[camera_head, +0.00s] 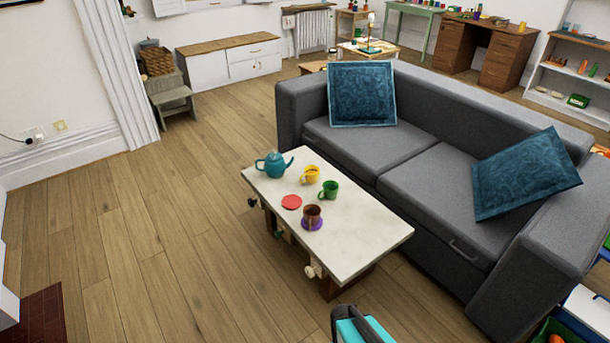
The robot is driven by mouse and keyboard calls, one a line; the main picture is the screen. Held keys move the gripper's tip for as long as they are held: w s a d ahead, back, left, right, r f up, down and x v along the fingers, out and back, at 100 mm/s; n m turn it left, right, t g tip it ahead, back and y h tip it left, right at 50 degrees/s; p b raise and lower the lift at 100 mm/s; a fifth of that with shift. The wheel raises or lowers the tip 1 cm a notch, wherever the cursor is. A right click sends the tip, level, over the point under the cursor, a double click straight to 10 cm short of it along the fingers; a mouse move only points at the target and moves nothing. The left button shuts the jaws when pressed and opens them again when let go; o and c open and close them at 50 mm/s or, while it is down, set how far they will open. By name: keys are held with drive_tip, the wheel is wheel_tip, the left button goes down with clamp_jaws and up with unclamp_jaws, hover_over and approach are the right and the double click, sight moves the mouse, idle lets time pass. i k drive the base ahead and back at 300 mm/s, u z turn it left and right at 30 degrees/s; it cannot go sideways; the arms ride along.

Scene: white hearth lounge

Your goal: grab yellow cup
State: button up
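The yellow cup (311,174) stands upright on the white-topped coffee table (362,233), towards its far left end. A green cup (329,190) stands close to its lower right. A teal teapot (272,165) is to its left, with the spout pointing towards the yellow cup. A red disc (291,202) lies in front of it. A brown cup (312,214) stands on a purple saucer (312,225) nearer to me.
A grey sofa (440,168) with two blue cushions runs along the table's right side. Open wooden floor (170,235) lies to the left. A white cabinet (228,60) stands at the back.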

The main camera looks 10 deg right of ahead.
sight(309, 176)
drive_tip(key=u, duration=0.9)
drive_tip(key=i, duration=0.85)
drive_tip(key=u, duration=1.1)
